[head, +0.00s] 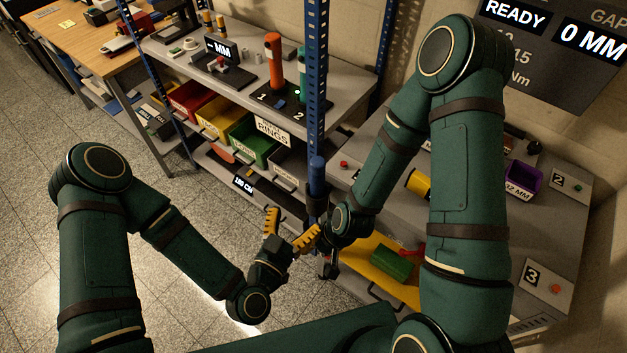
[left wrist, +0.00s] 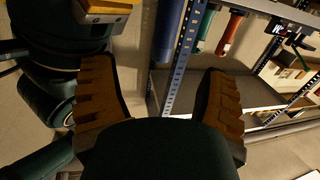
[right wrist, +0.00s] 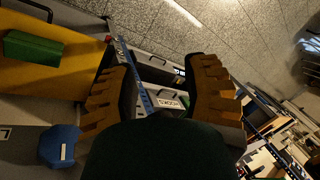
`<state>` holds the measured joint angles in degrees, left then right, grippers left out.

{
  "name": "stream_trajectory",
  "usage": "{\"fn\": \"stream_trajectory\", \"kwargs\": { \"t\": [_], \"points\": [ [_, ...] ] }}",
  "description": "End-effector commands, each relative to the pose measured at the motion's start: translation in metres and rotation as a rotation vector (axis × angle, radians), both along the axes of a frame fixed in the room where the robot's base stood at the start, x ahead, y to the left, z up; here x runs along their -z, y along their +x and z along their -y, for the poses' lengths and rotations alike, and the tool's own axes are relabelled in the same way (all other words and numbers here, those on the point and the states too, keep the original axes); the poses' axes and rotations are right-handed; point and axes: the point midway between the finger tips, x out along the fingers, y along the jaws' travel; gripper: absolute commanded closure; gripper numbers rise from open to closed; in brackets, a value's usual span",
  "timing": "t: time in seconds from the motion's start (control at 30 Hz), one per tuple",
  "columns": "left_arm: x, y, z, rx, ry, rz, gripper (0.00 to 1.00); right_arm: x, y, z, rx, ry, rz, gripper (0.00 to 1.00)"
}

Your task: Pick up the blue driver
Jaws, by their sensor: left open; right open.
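The blue driver (head: 317,174) stands upright by the left edge of the right bench, its dark lower part close to my right wrist. A blue faceted piece with a white mark (right wrist: 60,146), probably this driver, shows at the lower left of the right wrist view, outside the fingers. My left gripper (head: 294,218) is open and empty, below and left of the driver; its spread fingers also show in the left wrist view (left wrist: 158,68). My right gripper (right wrist: 160,72) is open and empty; in the head view it is mostly hidden beside the bench edge.
An orange driver (head: 273,58) and a green driver (head: 302,82) stand on the shelf rack behind. A blue rack post (head: 317,70) rises close behind the blue driver. A yellow tray (head: 352,262) with a green block (head: 391,263) lies right of my grippers.

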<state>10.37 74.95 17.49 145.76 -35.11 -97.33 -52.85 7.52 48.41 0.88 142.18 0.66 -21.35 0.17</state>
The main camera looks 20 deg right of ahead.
Motion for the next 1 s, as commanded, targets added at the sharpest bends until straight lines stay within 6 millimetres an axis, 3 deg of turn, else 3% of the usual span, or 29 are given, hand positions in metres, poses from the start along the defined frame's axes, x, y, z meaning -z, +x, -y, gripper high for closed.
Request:
{"fn": "stream_trajectory", "kwargs": {
  "t": [0.17, 0.53, 0.73, 1.0],
  "points": [
    [-0.003, 0.004, 0.003, -0.015, -0.010, 0.028, 0.25, 0.011, -0.003, -0.002, 0.001, 0.003, -0.006, 0.53],
    [-0.001, 0.023, 0.018, -0.013, -0.010, 0.026, 0.25, 0.054, -0.014, -0.004, -0.020, 0.007, -0.031, 0.53],
    [-0.001, 0.046, 0.037, -0.013, -0.010, 0.025, 0.25, 0.075, -0.020, -0.005, -0.031, 0.010, -0.046, 0.53],
    [-0.005, 0.067, 0.053, -0.013, -0.008, 0.021, 0.25, 0.068, -0.020, -0.005, -0.030, 0.010, -0.044, 0.53]
  ]
}}
